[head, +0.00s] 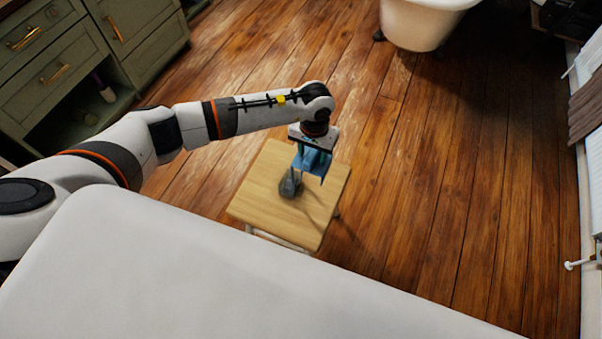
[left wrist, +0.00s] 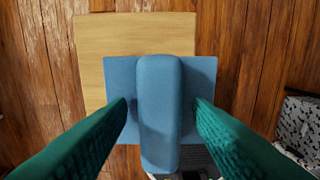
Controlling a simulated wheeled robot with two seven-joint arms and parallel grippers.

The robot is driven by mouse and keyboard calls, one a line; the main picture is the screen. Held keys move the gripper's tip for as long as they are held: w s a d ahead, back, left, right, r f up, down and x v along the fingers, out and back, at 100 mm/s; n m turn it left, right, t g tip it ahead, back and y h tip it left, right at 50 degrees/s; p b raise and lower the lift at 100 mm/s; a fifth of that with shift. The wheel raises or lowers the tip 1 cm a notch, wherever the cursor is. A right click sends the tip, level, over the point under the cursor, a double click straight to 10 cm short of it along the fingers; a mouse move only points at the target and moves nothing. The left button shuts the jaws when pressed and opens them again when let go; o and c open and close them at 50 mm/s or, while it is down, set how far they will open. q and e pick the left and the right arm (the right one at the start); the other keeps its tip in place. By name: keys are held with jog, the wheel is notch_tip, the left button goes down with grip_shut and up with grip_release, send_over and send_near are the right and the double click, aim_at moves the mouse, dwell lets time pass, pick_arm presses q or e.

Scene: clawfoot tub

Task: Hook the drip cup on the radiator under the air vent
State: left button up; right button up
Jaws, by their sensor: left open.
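My left gripper (head: 311,168) is above the small wooden stool (head: 257,206), pointing down. In the left wrist view its green fingers (left wrist: 161,102) are open, one on each side of a rounded blue bar (left wrist: 160,95), with a gap on both sides. The bar stands over a flat blue piece (left wrist: 120,78). This blue thing, perhaps the drip cup, also shows below the gripper in the head view (head: 311,160). I cannot tell whether it touches the stool. The white radiator (head: 597,215) is partly cut off at the right edge. I cannot make out the air vent. My right gripper is out of view.
A dark grey item (head: 289,186) is on the stool, its shape unclear. A white valve (head: 571,265) sticks out low by the radiator. A brown towel (head: 586,112) hangs above it. The tub (head: 420,22) and green cabinet (head: 75,55) stand farther off. Bare floor (head: 455,190) lies between stool and radiator.

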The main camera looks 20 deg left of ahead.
pick_arm(q)
jog(key=shift+b, duration=0.65)
dwell(0.5)
grip_shut()
